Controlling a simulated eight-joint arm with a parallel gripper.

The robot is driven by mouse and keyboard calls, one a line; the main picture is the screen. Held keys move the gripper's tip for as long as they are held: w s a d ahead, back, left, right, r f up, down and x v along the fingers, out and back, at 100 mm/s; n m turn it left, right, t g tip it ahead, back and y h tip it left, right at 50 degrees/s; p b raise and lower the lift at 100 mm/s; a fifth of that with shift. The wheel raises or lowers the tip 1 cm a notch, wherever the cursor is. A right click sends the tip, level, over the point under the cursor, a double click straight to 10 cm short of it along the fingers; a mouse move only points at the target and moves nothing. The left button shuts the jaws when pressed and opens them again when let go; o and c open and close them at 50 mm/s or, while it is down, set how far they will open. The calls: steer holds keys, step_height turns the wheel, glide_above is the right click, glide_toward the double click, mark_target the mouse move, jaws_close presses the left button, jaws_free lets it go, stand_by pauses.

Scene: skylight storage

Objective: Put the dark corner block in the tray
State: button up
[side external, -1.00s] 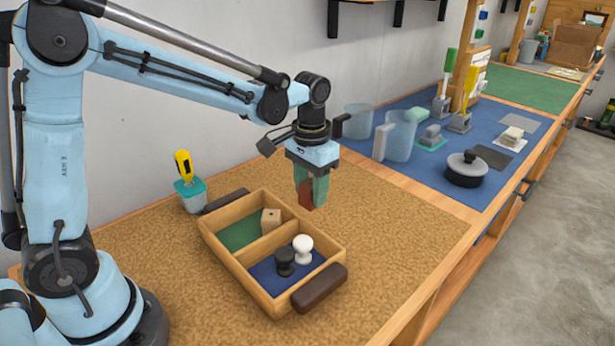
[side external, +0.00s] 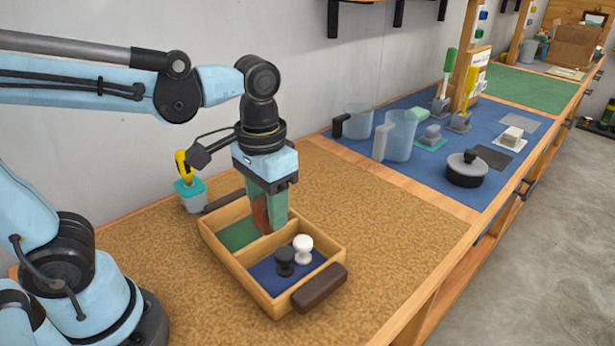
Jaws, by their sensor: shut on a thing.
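The two-compartment wooden tray (side external: 240,269) stands on the cork mat, with a green floor on the far-left side and a blue floor on the near-right side. My gripper (side external: 267,208), with teal fingers, points down over the tray, around the divider and green compartment. It is shut on a dark reddish-brown block (side external: 260,214), mostly covered by the fingers. I cannot tell whether the block touches the tray. The block's corner shape is not clear.
A black knob piece (side external: 285,262) and a white knob piece (side external: 303,248) stand in the blue compartment. A yellow-handled tool in a teal holder (side external: 190,195) stands behind the tray. Jugs (side external: 398,137) and a lidded pot (side external: 466,170) are on the blue mat. The cork right of the tray is clear.

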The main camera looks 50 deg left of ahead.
steer(key=s, duration=0.4)
glide_above(236, 241)
step_height(236, 241, down, 8)
steer(key=shift+r, duration=0.1)
steer(key=shift+f, duration=2)
steer(key=shift+f, duration=0.1)
steer(key=o, duration=1)
steer(key=shift+o, duration=0.2)
